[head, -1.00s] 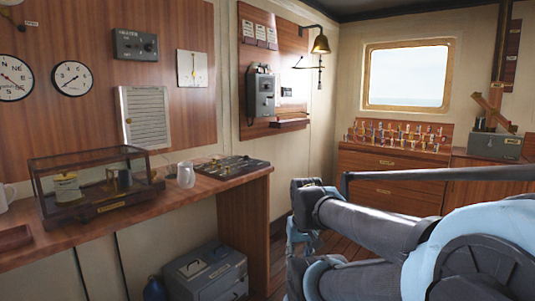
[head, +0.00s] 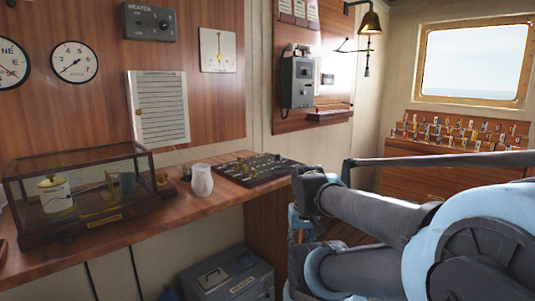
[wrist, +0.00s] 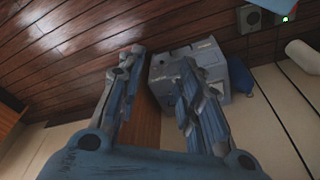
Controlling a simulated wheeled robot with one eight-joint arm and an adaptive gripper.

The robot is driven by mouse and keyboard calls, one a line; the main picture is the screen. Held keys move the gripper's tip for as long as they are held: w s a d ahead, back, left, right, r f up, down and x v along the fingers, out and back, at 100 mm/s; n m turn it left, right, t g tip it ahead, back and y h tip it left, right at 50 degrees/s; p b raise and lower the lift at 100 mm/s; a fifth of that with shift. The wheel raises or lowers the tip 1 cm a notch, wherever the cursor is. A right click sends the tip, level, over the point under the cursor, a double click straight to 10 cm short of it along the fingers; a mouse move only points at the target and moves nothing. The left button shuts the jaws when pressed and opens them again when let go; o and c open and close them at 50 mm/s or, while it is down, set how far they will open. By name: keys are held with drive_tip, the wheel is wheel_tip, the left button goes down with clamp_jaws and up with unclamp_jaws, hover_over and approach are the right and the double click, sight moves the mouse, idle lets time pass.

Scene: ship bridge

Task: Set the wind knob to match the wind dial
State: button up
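Two round white dials hang on the wooden wall at the left of the head view. The dial with compass letters (head: 8,64) is cut off by the picture's left edge. The smaller numbered dial (head: 74,62) has a dark needle pointing to the lower left. Its label is too small to read, so I cannot tell which is the wind dial. A dark panel with several small knobs (head: 258,169) lies on the desk; I cannot make out which is the wind knob. My gripper (wrist: 158,62) is open and empty in the wrist view, above the floor and grey box.
The wooden desk (head: 165,228) also holds a glass case (head: 80,187) and white cup (head: 202,180). A heater box (head: 150,22) and white pointer plate (head: 218,49) are on the wall. A grey box (head: 228,275) stands below the desk.

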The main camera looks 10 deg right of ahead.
drive_tip(key=shift+w+a, duration=0.15)
drive_tip(key=shift+w, duration=0.05)
drive_tip(key=shift+o, duration=0.9)
wheel_tip(320, 180, up, 34)
drive_tip(key=m+h, duration=0.4)
drive_tip(key=m, duration=0.7)
hover_over(278, 157)
drive_tip(key=s+a, duration=0.3)
drive_tip(key=a, duration=0.3)
drive_tip(key=x, duration=1.7)
drive_tip(key=shift+w+a, duration=0.1)
drive_tip(key=shift+w, duration=0.3)
clamp_jaws()
